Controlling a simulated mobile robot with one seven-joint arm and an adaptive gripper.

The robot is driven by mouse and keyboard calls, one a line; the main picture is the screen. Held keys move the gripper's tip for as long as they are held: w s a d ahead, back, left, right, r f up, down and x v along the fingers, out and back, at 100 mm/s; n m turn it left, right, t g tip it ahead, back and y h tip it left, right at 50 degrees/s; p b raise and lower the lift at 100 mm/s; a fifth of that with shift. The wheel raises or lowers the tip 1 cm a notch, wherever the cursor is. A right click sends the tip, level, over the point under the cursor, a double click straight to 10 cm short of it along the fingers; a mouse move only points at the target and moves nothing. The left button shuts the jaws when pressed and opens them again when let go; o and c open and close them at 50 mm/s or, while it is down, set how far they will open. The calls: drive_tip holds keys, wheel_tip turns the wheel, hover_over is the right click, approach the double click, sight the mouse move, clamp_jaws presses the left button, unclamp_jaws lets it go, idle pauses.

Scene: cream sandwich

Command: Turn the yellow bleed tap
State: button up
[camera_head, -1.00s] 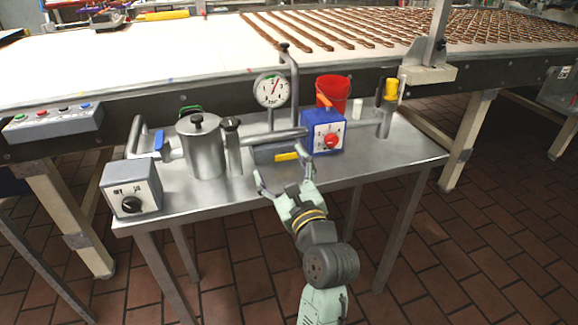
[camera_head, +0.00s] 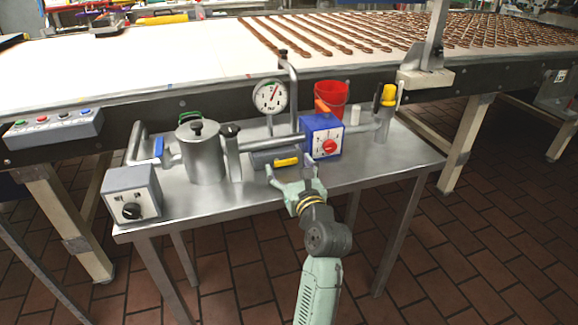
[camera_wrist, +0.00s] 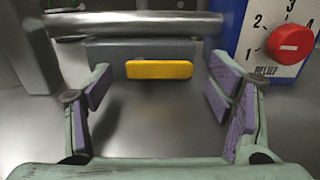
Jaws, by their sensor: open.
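The yellow bleed tap (camera_head: 287,161) is a flat yellow bar, lying roughly level on the front of a grey block (camera_head: 262,160) under the horizontal pipe. In the wrist view the yellow bar (camera_wrist: 159,69) sits between my fingers, a little ahead of them. My gripper (camera_head: 291,172) is open and empty, just in front of the tap. In the wrist view its purple-padded fingers (camera_wrist: 160,88) stand to the left and right of the bar with a gap on each side. I see no contact with the bar.
A blue box with a red knob (camera_head: 322,136) stands close to the right of the tap. A steel pot (camera_head: 200,150), a dial gauge (camera_head: 270,96) and a red bucket (camera_head: 331,92) are nearby. A grey box with a black knob (camera_head: 132,195) stands at the table's left end.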

drive_tip(key=shift+w, duration=0.15)
drive_tip(key=c, duration=1.2)
drive_tip(key=shift+r, duration=0.1)
drive_tip(key=shift+r+n+p, duration=0.2)
drive_tip(key=shift+n+p, duration=0.6)
drive_tip(key=shift+n, duration=0.2)
drive_tip(key=shift+a+r+n+p, duration=0.15)
drive_tip(key=shift+n+p, duration=0.25)
drive_tip(key=shift+n, duration=0.55)
drive_tip(key=shift+d+r+n+p, duration=0.15)
drive_tip(key=shift+n+p, duration=0.25)
drive_tip(key=shift+n, duration=0.55)
drive_tip(key=shift+a, duration=0.1)
